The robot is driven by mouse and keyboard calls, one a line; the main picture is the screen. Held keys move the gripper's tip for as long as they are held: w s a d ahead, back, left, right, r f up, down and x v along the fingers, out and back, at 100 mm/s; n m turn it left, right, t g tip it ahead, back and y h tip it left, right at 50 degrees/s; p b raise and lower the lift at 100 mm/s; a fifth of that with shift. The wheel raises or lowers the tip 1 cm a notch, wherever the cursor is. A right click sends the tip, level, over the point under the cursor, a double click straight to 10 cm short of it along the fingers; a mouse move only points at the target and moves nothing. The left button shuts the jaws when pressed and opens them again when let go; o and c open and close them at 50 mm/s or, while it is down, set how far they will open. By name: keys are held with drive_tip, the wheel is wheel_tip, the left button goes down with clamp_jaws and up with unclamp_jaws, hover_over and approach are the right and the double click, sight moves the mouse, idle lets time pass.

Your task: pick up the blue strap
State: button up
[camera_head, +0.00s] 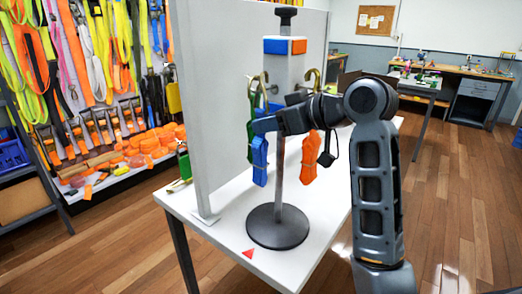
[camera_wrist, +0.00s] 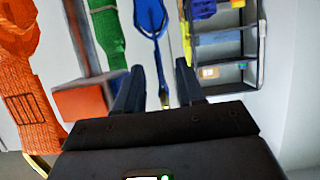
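A blue strap (camera_head: 260,160) hangs in a folded bundle from the left hook of a stand (camera_head: 278,226), with a green strap (camera_head: 252,118) beside its top. An orange strap (camera_head: 309,158) hangs from the right hook. My gripper (camera_head: 262,124) reaches leftward in front of the stand, at the top of the blue bundle; contact cannot be told. In the wrist view, my gripper (camera_wrist: 158,85) has its two fingers apart with a gap between them. Beyond them hangs a blue strap (camera_wrist: 150,20), with green strap (camera_wrist: 106,35) and orange strap (camera_wrist: 32,110) to its left.
The stand is on a white table (camera_head: 225,222) beside an upright grey panel (camera_head: 233,90). A red triangle (camera_head: 248,253) marks the tabletop. A wall of straps (camera_head: 100,50) is at left. Open wooden floor (camera_head: 450,180) lies at right.

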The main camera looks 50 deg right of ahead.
drive_tip(key=shift+x, duration=1.4)
drive_tip(key=shift+c, duration=0.3)
clamp_jaws()
